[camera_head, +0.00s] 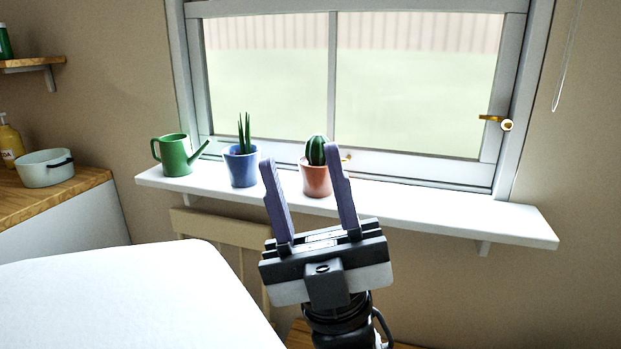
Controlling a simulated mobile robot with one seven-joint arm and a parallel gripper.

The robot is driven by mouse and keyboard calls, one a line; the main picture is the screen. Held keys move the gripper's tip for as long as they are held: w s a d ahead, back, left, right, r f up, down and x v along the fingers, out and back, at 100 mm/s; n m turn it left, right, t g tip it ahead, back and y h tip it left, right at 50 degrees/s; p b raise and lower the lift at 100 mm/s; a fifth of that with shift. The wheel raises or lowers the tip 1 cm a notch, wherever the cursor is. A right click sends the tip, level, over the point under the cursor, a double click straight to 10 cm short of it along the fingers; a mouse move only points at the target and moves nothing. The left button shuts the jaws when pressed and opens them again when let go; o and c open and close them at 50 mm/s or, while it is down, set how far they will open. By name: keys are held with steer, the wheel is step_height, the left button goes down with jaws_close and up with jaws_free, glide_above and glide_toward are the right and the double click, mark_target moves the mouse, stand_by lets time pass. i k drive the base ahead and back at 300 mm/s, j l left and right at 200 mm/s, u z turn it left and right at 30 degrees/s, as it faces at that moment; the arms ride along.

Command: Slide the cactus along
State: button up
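The cactus (316,150) is round, green and ribbed, and stands upright in a terracotta pot (316,180) on the white windowsill shelf (430,208). My gripper (298,155) is open, with its two purple-grey fingers pointing up and toward the sill. In the camera_head view the fingers appear on either side of the pot, the right one overlapping its right edge. I cannot tell from this view whether either finger touches the pot or how deep they reach.
A blue pot (241,168) with a spiky plant stands left of the cactus, and a green watering can (175,155) stands farther left. The sill to the right of the cactus is clear. A white surface (130,300) lies at the lower left. A window handle (495,119) juts out at right.

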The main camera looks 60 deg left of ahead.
mark_target(316, 180)
steer(key=u, duration=1.6)
